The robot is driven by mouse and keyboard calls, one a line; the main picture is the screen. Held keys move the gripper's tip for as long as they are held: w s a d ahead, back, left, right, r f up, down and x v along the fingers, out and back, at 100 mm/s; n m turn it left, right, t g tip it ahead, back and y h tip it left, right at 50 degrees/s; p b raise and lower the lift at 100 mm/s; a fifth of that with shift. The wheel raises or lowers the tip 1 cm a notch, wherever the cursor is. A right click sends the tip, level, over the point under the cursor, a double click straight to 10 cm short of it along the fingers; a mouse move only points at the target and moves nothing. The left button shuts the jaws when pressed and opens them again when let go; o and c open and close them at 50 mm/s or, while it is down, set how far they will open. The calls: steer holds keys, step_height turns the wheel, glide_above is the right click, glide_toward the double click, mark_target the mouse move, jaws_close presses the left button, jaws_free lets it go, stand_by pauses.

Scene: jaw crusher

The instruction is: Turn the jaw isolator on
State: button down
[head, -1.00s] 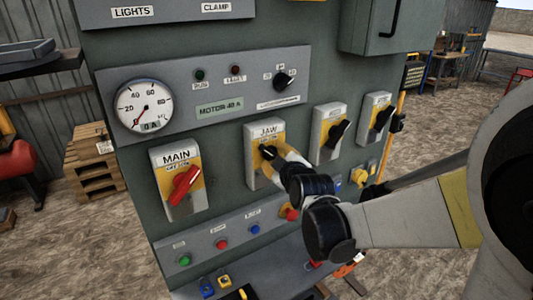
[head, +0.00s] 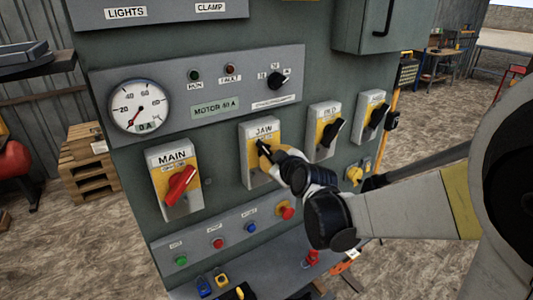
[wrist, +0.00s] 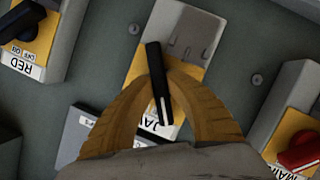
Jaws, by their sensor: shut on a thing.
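The jaw isolator is a grey and yellow switch box (head: 247,172) labelled JAW, on the front of the green panel. It has a black handle (head: 263,146), which in the wrist view (wrist: 155,70) stands nearly upright between the two tan fingers. My gripper (head: 274,152) reaches in from the right and is shut on this handle. In the wrist view my gripper (wrist: 162,85) has a finger on each side of the handle and partly covers the JAW label. In the head view the handle slants from upper left to lower right; the fingers hide its lower part.
The MAIN isolator (head: 180,185) with a slanted red handle is at left. The RED isolator (head: 327,130) and another black-handled isolator (head: 372,115) are at right. Several push buttons line the strip (head: 210,245) below. A dial gauge (head: 139,105) is at upper left.

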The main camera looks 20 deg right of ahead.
steer(key=m+y, duration=0.1)
steer(key=m, duration=0.1)
steer(key=shift+d+m+g, duration=0.1)
steer(key=shift+m+g, duration=0.2)
steer(key=shift+g, duration=0.1)
steer(key=shift+w+m+g+y, duration=0.1)
steer(key=shift+m+g+y, duration=0.2)
steer(key=shift+m+y, duration=0.85)
steer(key=m+y+b, duration=0.1)
steer(key=m+y, duration=0.1)
steer(key=m, duration=0.1)
steer(key=shift+f, duration=0.1)
steer(key=shift+m+g+y+b, duration=0.3)
steer(key=shift+m+y+b, duration=0.55)
steer(key=shift+m, duration=0.5)
steer(key=c, duration=1.3)
jaws_free()
steer(key=shift+c, duration=0.2)
